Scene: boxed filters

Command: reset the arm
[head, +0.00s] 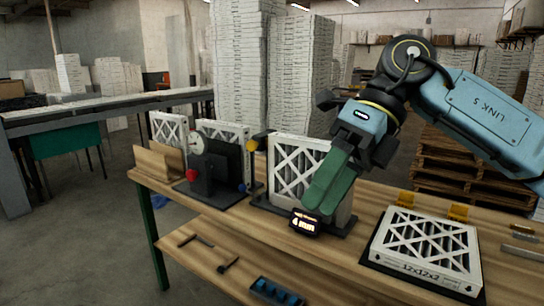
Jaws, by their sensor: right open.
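My right arm (475,105) comes in from the right above the workbench. Its gripper (320,198) has green fingers that point down and to the left, in front of an upright white filter (290,165) with a lattice face. The fingers overlap from this angle and hide the filter's right part. The gripper is open, with nothing visible in it. Whether the fingers touch the filter or its stand cannot be told. My left gripper is not in view.
A filter marked 12x12x2 (425,243) lies flat on a dark plate at right, by yellow blocks (458,212). A small display (305,222) is below the gripper. A dial gauge (196,144) on a black stand is at left. A lower shelf (225,250) holds tools and a bin.

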